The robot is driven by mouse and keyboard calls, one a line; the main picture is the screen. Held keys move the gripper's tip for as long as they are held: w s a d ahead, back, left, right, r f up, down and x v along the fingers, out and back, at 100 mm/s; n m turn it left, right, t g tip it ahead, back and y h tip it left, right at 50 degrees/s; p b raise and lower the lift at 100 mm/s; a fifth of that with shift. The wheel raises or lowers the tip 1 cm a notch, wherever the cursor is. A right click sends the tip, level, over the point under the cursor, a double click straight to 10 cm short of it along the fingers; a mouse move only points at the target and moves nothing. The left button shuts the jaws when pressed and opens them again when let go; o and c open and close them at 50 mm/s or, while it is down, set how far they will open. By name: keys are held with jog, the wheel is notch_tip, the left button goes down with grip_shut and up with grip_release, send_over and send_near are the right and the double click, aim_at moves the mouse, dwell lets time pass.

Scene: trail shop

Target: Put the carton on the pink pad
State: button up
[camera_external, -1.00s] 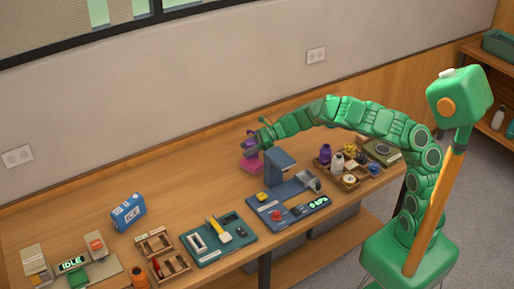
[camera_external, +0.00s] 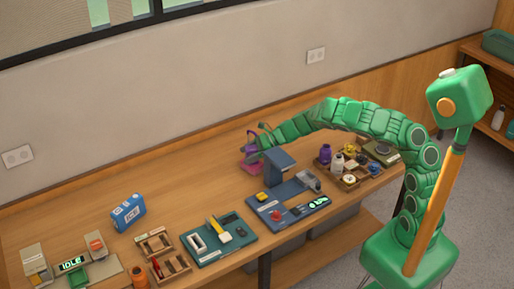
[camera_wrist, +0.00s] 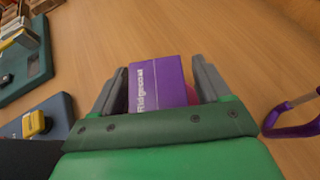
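In the external view the pink pad (camera_external: 251,166) lies on the bench near the wall, below my gripper (camera_external: 258,144). Whether the carton's underside touches the pad is hidden.
A purple looped item (camera_wrist: 291,128) lies close to the right of my gripper. A blue stand (camera_external: 279,166) is in front of the pad. A teal tray (camera_external: 218,238), a blue ICE pack (camera_external: 128,212) and small bins stand further left. Bare bench lies between pad and ICE pack.

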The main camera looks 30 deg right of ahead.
jog(key=shift+r, duration=0.15)
jog(key=shift+s+d+r, duration=0.15)
jog(key=shift+d+r, duration=0.15)
jog(key=shift+d, duration=0.1)
jog(key=v, duration=1.1)
jog(key=shift+f, duration=0.1)
